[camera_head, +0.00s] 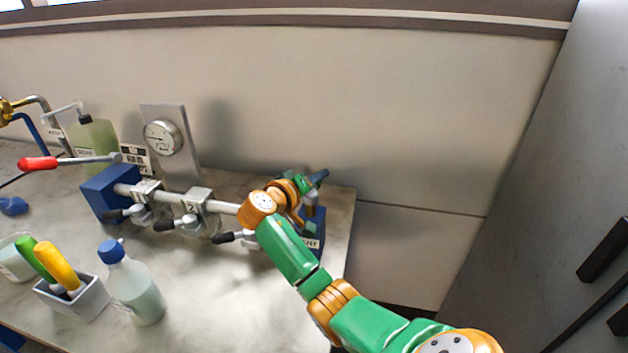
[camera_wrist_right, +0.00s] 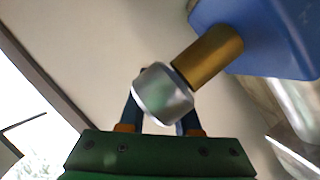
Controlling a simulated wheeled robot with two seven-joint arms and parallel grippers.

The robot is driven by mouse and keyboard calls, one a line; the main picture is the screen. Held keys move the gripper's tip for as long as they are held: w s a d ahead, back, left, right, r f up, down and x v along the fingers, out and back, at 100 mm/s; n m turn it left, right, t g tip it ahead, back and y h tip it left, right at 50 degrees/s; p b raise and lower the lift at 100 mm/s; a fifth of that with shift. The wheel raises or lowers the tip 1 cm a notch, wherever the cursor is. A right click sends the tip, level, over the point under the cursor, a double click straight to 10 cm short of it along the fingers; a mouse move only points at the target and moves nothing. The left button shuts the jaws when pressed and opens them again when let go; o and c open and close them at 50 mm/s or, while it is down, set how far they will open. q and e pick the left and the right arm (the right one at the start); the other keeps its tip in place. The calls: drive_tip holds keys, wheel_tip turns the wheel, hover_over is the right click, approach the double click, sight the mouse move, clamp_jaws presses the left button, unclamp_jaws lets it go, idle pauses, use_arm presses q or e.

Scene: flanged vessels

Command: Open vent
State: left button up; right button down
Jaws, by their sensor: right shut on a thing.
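The vent is a blue block (camera_head: 319,222) with a small white label (camera_head: 312,244) at the right end of the pipe assembly. In the right wrist view the blue block (camera_wrist_right: 275,38) has a brass stem (camera_wrist_right: 209,56) ending in a round silver knob (camera_wrist_right: 163,96). My right gripper (camera_head: 316,182) is at the top of the vent. In the wrist view my right gripper (camera_wrist_right: 160,112) has its fingers on either side of the silver knob, shut on it. The knob is mostly hidden behind my arm in the head view. My left gripper is not in view.
A pipe (camera_head: 225,207) with numbered clamps and black-handled valves runs from a left blue block (camera_head: 104,196). The bench front middle is clear.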

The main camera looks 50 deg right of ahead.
drive_tip(key=shift+s+f, duration=0.15)
drive_tip(key=shift+f, duration=0.1)
drive_tip(key=c, duration=0.9)
unclamp_jaws()
drive_tip(key=o, duration=0.3)
drive_tip(key=shift+d, duration=0.25)
drive_tip(key=shift+a+r, duration=0.1)
drive_tip(key=shift+a, duration=0.3)
drive_tip(key=b+v, duration=0.1)
drive_tip(key=v, duration=0.5)
drive_tip(key=shift+s+a+r+b, duration=0.15)
drive_tip(key=shift+a+b, duration=0.05)
drive_tip(key=shift+b, duration=0.2)
drive_tip(key=shift+d, duration=0.15)
